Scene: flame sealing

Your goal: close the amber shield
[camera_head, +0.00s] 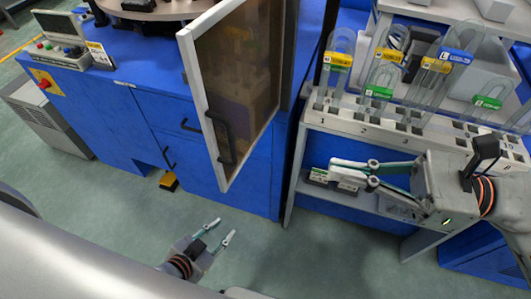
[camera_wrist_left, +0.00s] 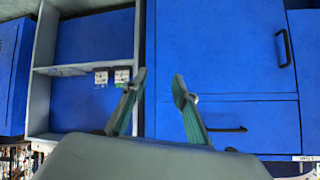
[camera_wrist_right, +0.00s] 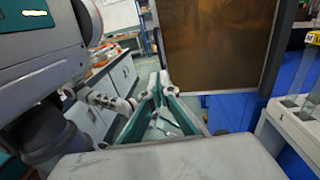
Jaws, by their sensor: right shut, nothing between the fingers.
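The amber shield (camera_head: 243,75) is a brown see-through panel in a pale frame, standing swung out from the blue cabinet. A dark handle (camera_head: 217,140) is on its lower part, near the free edge. The shield also shows at the top of the right wrist view (camera_wrist_right: 215,45). My right gripper (camera_head: 333,167) is shut and empty, to the right of the shield and apart from it, in front of the rack. My left gripper (camera_head: 225,227) is open and empty, low over the floor below the shield. The left wrist view shows its parted fingers (camera_wrist_left: 160,78) facing blue cabinet fronts.
A white rack (camera_head: 345,122) with several labelled glass tubes stands to the right. The blue cabinet (camera_head: 165,115) carries a control box (camera_head: 58,50) and a round turntable (camera_head: 155,8). A yellow pedal (camera_head: 169,181) sits on the floor. The floor around my left gripper is clear.

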